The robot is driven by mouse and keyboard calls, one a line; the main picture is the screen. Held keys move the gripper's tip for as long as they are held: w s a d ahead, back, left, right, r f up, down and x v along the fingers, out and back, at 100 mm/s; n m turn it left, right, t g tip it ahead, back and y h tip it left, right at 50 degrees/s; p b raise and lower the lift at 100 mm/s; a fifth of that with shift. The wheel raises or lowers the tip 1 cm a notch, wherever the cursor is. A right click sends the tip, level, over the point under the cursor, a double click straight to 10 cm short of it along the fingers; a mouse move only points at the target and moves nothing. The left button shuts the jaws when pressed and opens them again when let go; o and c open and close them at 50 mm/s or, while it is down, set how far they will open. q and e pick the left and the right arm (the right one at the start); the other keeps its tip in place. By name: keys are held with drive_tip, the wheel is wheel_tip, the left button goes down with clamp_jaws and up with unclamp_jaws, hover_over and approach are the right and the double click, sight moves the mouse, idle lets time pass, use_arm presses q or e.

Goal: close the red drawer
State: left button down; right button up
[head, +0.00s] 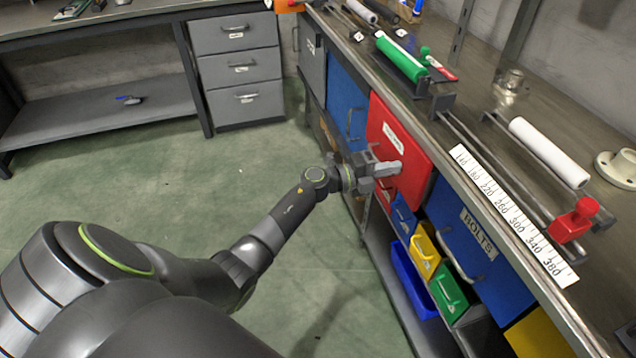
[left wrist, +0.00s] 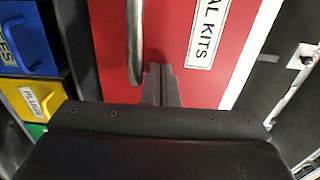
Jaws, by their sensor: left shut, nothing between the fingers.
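The red drawer (head: 415,160) is in the row under the bench top, between two blue fronts. Its front carries a white label, and in the left wrist view the red front (left wrist: 190,40) fills the upper middle, with part of the label text "KITS" showing. A grey bar handle (left wrist: 135,40) stands on it, left of the fingers. My left gripper (head: 388,169) is shut and empty, its fingertips (left wrist: 161,72) at the red front beside the handle. I cannot tell whether they touch it, nor how far out the drawer stands. My right gripper is not in view.
A blue front labelled BOLTS (head: 475,245) is nearer, another blue front (head: 346,100) farther. Small blue, yellow (head: 425,250) and green (head: 449,292) bins sit below. The bench top (head: 480,130) holds rods, rollers and a ruler. Green floor (head: 150,180) at left is clear.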

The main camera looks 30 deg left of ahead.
sight(397, 185)
use_arm(q)
drive_tip(key=x, duration=0.3)
drive_tip(key=shift+w, duration=0.1)
drive_tip(key=shift+d+r, duration=0.1)
drive_tip(key=shift+w+r, duration=0.1)
drive_tip(key=shift+r, duration=0.05)
